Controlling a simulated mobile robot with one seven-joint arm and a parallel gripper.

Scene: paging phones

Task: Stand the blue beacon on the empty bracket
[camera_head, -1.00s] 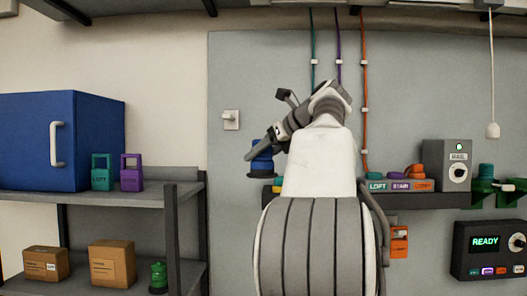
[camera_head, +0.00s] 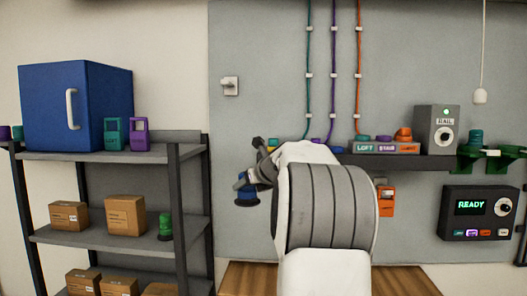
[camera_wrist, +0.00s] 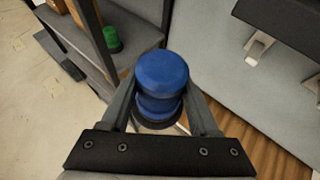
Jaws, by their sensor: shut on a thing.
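The blue beacon (camera_head: 247,194) is held upright in my gripper (camera_head: 262,178), left of my arm and in front of the grey wall panel. In the wrist view the beacon (camera_wrist: 162,75) sits between the two fingers, with its blue domed top towards the camera and its dark round base below. It is clear of any surface. Green brackets (camera_head: 490,156) are on the wall at the far right of the head view. A green-topped thing stands at the left one; I cannot tell which bracket is empty.
A dark shelf unit (camera_head: 120,156) at left carries a blue cabinet (camera_head: 75,105), boxes and a green beacon (camera_head: 165,227). A READY panel (camera_head: 480,212) hangs below the brackets.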

